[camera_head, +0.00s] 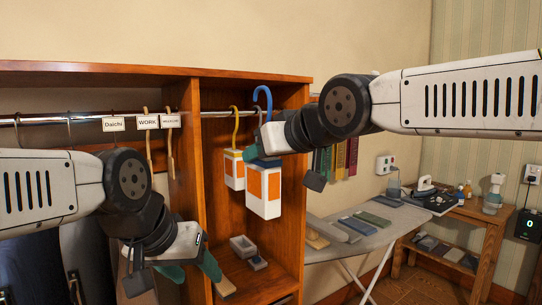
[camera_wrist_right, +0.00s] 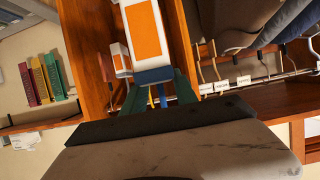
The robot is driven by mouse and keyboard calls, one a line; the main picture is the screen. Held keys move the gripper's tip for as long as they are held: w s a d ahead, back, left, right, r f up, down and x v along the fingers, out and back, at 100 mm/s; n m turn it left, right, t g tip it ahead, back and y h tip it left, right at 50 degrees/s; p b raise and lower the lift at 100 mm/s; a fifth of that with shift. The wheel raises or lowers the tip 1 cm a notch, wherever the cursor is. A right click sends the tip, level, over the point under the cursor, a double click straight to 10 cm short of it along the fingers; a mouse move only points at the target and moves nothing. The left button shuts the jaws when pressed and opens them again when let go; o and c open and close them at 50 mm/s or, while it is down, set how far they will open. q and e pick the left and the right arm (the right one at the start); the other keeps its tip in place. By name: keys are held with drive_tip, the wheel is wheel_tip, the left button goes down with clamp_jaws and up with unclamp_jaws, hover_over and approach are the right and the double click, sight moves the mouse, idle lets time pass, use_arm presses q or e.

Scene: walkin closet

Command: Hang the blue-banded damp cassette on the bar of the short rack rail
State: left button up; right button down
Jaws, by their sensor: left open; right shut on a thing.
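The blue-banded cassette (camera_head: 263,193), white with an orange panel, a blue top band and a blue hook (camera_head: 262,90), is upright in the short rack bay. My right gripper (camera_head: 262,158) is shut on it at the band; the wrist view shows the green fingers (camera_wrist_right: 158,94) either side of the blue band (camera_wrist_right: 154,75). The hook's top is above the short rack rail (camera_head: 222,114); I cannot tell whether it is around the bar or in front of it. My left gripper (camera_head: 180,276) is open and empty, low in front of the closet.
A similar cassette with a yellow hook (camera_head: 234,168) hangs on the rail just left. A wooden divider (camera_head: 188,150) separates this bay from labelled hangers (camera_head: 148,122). Grey trays (camera_head: 243,246) lie below. An ironing board (camera_head: 345,246) stands at right.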

drive_tip(key=w+a+f, duration=0.1)
drive_tip(key=w+a, duration=0.6)
drive_tip(key=w, duration=0.4)
drive_tip(key=w+a+f, duration=0.2)
drive_tip(key=w+a, duration=0.6)
drive_tip(key=w, duration=0.4)
drive_tip(key=shift+a, duration=0.3)
idle(0.7)
drive_tip(key=shift+w, duration=0.1)
drive_tip(key=c, duration=0.9)
unclamp_jaws()
